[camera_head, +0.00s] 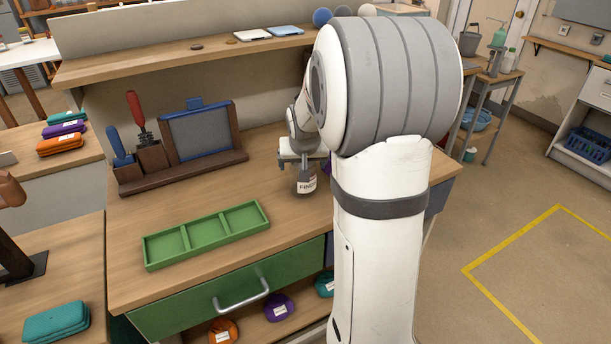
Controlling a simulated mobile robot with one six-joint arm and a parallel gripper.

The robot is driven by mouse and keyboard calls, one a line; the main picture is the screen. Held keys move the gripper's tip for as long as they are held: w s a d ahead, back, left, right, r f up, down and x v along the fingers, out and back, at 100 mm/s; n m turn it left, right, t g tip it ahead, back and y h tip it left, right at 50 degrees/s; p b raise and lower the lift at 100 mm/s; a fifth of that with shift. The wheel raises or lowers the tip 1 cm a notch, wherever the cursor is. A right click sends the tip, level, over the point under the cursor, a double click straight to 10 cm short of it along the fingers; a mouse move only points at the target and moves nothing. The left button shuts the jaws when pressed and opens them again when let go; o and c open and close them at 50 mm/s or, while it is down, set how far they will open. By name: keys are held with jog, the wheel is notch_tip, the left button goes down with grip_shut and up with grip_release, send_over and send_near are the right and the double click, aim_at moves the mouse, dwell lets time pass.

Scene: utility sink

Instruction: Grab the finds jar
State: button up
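The finds jar (306,183) is a small clear jar with a white label reading "FIN...", standing on the wooden bench toward its back right. My gripper (303,163) is directly above the jar, at its top. Its fingers are small and partly merged with the jar's top, so I cannot tell whether they are closed on it or only around it. My large white arm covers the area right of the jar. A small purple thing (326,166) shows partly behind my arm.
A green three-compartment tray (187,236) lies empty at the bench front. A wooden rack (185,172) with a dark framed panel and tools stands behind left. A shelf (170,66) runs above the bench back. Bench space between tray and jar is clear.

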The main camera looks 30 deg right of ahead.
jog(key=shift+c, duration=0.3)
jog(key=c, duration=1.2)
